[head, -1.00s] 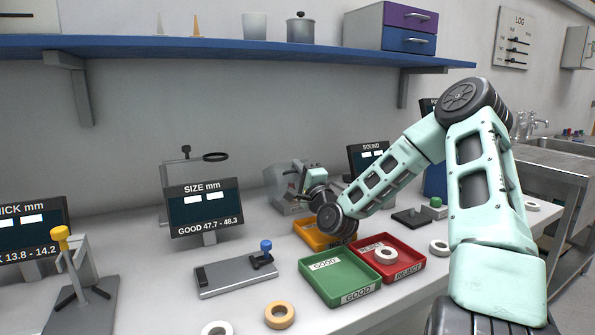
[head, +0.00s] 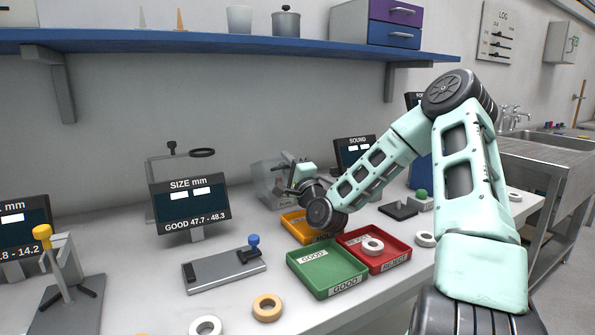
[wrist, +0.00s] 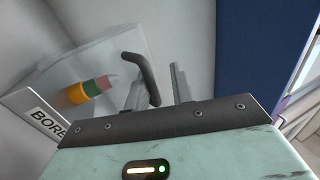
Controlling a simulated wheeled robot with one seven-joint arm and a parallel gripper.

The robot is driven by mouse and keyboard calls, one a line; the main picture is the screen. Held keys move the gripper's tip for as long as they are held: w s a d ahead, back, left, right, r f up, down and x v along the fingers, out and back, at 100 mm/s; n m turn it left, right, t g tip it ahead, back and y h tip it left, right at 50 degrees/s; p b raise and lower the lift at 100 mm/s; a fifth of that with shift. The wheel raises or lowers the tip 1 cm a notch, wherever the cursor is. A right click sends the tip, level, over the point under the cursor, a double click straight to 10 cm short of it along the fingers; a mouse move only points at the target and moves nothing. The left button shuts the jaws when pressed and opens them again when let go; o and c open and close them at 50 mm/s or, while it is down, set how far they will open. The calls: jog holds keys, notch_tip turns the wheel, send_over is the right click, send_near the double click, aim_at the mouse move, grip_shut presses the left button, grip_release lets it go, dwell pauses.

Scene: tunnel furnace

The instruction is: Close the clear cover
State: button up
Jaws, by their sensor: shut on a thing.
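The clear cover (head: 272,183) is a see-through box-like hood at the back of the bench, partly hidden by my gripper. In the wrist view the clear cover (wrist: 112,48) fills the upper left and carries a dark curved handle (wrist: 143,72). My gripper (wrist: 160,90) is shut on this handle, which passes between its fingers. In the head view my gripper (head: 297,172) is at the right side of the cover. A green, orange and pink stepped plug (wrist: 92,88) shows through the clear wall. I cannot tell how far the cover stands open.
Yellow (head: 295,222), green (head: 345,287) and red (head: 400,262) trays lie in front of the cover. A SOUND display (head: 357,152) stands close to its right. A SIZE display (head: 190,203) stands to the left. A blue shelf (head: 230,45) runs above the bench.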

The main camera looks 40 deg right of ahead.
jog(key=o, duration=1.3)
jog(key=shift+g, duration=0.3)
jog(key=v, duration=0.6)
jog(key=shift+s+r, duration=0.3)
jog(key=shift+s, duration=0.25)
jog(key=shift+s+a+r+p, duration=0.2)
jog(key=shift+s+r+p, duration=0.45)
jog(key=shift+s+p, duration=0.25)
jog(key=shift+c, duration=0.7)
jog(key=s+p, duration=0.1)
jog(key=p, duration=0.1)
jog(key=shift+s+a+r+p, duration=0.1)
jog(key=shift+s+a+p, duration=0.15)
jog(key=shift+p, duration=0.05)
jog(key=c, duration=1.2)
jog(key=shift+o, duration=0.2)
jog(key=p+v, duration=0.2)
jog(key=p, duration=0.6)
jog(key=shift+s+a+r, duration=0.1)
jog(key=shift+s+a, duration=0.05)
jog(key=shift+s, duration=0.05)
